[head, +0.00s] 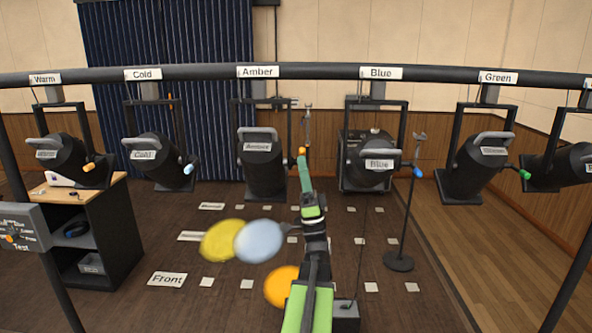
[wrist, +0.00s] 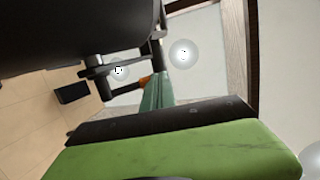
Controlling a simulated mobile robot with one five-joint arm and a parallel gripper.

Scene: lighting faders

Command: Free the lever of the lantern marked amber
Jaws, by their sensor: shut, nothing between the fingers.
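The amber lantern (head: 264,176) hangs black from the overhead bar, under a white "Amber" sign (head: 258,72). Its short orange lever (head: 302,153) shows at its right side. My gripper (head: 305,180) is shut and empty, pointing up just below the lever. In the wrist view the lantern's dark body (wrist: 70,30) fills the upper left. The orange lever (wrist: 146,81) shows beside the tips of my teal fingers (wrist: 158,90), partly hidden. I cannot tell whether they touch.
The Cold lantern (head: 160,160) and Blue lantern (head: 368,165) hang on either side. Yellow (head: 222,240), pale blue (head: 258,241) and orange discs (head: 283,286) show near my arm. A thin stand (head: 408,210) is at right, a dark cabinet (head: 100,235) at left.

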